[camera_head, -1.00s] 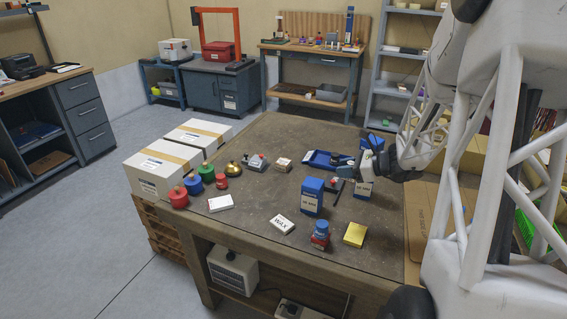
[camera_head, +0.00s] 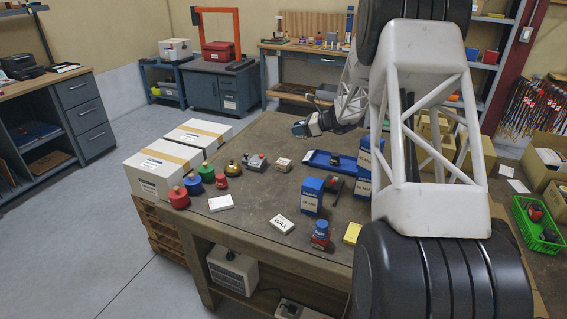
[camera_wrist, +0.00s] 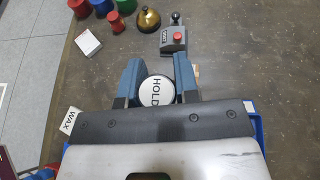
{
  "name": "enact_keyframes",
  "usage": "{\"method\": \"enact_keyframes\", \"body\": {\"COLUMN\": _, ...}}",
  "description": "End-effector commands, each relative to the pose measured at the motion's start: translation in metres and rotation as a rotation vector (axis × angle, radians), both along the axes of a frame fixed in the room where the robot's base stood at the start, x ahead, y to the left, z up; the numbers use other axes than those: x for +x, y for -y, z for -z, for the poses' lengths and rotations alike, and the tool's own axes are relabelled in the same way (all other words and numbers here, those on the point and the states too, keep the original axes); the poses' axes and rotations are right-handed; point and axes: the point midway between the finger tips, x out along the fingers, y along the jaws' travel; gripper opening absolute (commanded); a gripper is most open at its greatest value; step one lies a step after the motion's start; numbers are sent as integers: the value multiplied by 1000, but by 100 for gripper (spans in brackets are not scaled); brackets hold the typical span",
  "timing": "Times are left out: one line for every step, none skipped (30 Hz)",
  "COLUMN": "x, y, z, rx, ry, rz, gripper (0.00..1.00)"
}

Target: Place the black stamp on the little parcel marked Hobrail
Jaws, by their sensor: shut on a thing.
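My gripper (camera_head: 303,128) is over the far part of the workbench. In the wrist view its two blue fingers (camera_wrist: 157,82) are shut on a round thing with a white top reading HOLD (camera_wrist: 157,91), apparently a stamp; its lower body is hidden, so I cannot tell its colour. A small brown parcel (camera_head: 283,165) with a pale label lies on the bench; its writing is too small to read. A brown corner (camera_wrist: 197,72) shows beside the right finger in the wrist view. A blue tray (camera_head: 350,168) holds a small dark item.
A grey device with a red button (camera_head: 257,161) and a brass bell (camera_head: 234,169) stand left of the parcel.

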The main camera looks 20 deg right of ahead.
Motion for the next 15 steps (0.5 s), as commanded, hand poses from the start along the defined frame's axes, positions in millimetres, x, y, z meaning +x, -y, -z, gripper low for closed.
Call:
{"method": "enact_keyframes", "body": {"x": 16, "y": -6, "z": 2, "rx": 1, "ry": 0, "rz": -7, "gripper": 6}}
{"method": "enact_keyframes", "body": {"x": 24, "y": -9, "z": 2, "rx": 2, "ry": 0, "rz": -10, "gripper": 6}}
{"method": "enact_keyframes", "body": {"x": 34, "y": -14, "z": 3, "rx": 3, "ry": 0, "rz": -14, "gripper": 6}}
{"method": "enact_keyframes", "body": {"x": 41, "y": -17, "z": 4, "rx": 3, "ry": 1, "rz": -16, "gripper": 6}}
{"method": "enact_keyframes", "body": {"x": 48, "y": -19, "z": 4, "rx": 4, "ry": 1, "rz": -17, "gripper": 6}}
{"method": "enact_keyframes", "body": {"x": 56, "y": -23, "z": 4, "rx": 4, "ry": 1, "rz": -19, "gripper": 6}}
{"method": "enact_keyframes", "body": {"x": 62, "y": -25, "z": 5, "rx": 5, "ry": 1, "rz": -21, "gripper": 6}}
{"method": "enact_keyframes", "body": {"x": 67, "y": -28, "z": 5, "rx": 6, "ry": 1, "rz": -23, "gripper": 6}}
{"method": "enact_keyframes", "body": {"x": 74, "y": -31, "z": 6, "rx": 6, "ry": 1, "rz": -25, "gripper": 6}}
{"method": "enact_keyframes", "body": {"x": 78, "y": -33, "z": 6, "rx": 7, "ry": 2, "rz": -26, "gripper": 6}}
{"method": "enact_keyframes", "body": {"x": 82, "y": -35, "z": 6, "rx": 8, "ry": 3, "rz": -27, "gripper": 6}}
{"method": "enact_keyframes", "body": {"x": 88, "y": -38, "z": 7, "rx": 8, "ry": 2, "rz": -29, "gripper": 6}}
{"method": "enact_keyframes", "body": {"x": 92, "y": -40, "z": 7, "rx": 9, "ry": 2, "rz": -30, "gripper": 6}}
{"method": "enact_keyframes", "body": {"x": 95, "y": -42, "z": 8, "rx": 10, "ry": 2, "rz": -31, "gripper": 6}}
{"method": "enact_keyframes", "body": {"x": 96, "y": -43, "z": 15, "rx": 12, "ry": -1, "rz": -31, "gripper": 6}}
